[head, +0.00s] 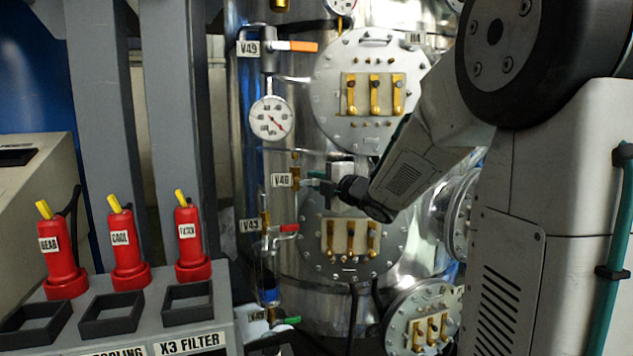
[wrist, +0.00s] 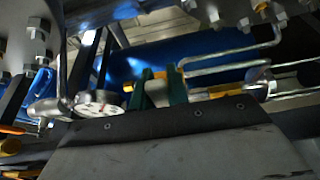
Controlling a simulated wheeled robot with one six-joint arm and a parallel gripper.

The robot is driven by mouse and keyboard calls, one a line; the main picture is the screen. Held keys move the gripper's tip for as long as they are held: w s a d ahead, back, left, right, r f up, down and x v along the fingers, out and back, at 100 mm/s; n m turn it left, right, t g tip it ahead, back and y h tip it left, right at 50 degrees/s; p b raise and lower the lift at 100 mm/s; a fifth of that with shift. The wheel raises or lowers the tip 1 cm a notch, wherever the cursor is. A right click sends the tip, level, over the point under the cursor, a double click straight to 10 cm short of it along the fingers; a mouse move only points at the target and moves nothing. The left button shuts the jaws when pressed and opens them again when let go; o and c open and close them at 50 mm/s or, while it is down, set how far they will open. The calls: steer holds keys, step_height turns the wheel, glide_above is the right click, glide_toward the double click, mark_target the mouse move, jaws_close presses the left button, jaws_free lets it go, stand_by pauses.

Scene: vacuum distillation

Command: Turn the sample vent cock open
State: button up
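In the head view, a small brass cock with a pale teal lever (head: 313,175) sits on the column beside a label (head: 282,180) that seems to read V40. No label names the sample vent, so I cannot tell for certain which cock it is. My gripper (head: 322,186) is right at this lever, reaching in from the right, and partly hides it. In the wrist view, the two dark green fingers of my gripper (wrist: 160,88) stand apart. A pale piece shows between them, with brass fittings (wrist: 208,92) close by. I cannot tell whether the fingers touch the lever.
A V49 valve with an orange handle (head: 297,46) and a round gauge (head: 270,118) are above. A red-handled V43 valve (head: 288,229) is just below. Bolted round flanges (head: 331,92) crowd the right. Red plugs (head: 126,250) stand on a panel at the left.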

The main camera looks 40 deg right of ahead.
jaws_close()
steer(key=shift+r, duration=0.1)
steer(key=shift+w+a+r+n+g+h, duration=0.15)
steer(key=shift+r+n+g, duration=0.3)
steer(key=shift+n, duration=0.55)
steer(key=shift+s+a+r+n+g+h, duration=0.1)
steer(key=shift+r+n+g+h, duration=0.25)
steer(key=shift+n, duration=0.65)
steer(key=shift+w+a+r+n+g+h, duration=0.15)
steer(key=shift+r+n+g, duration=0.35)
steer(key=shift+n, duration=0.5)
steer(key=o, duration=0.6)
jaws_free()
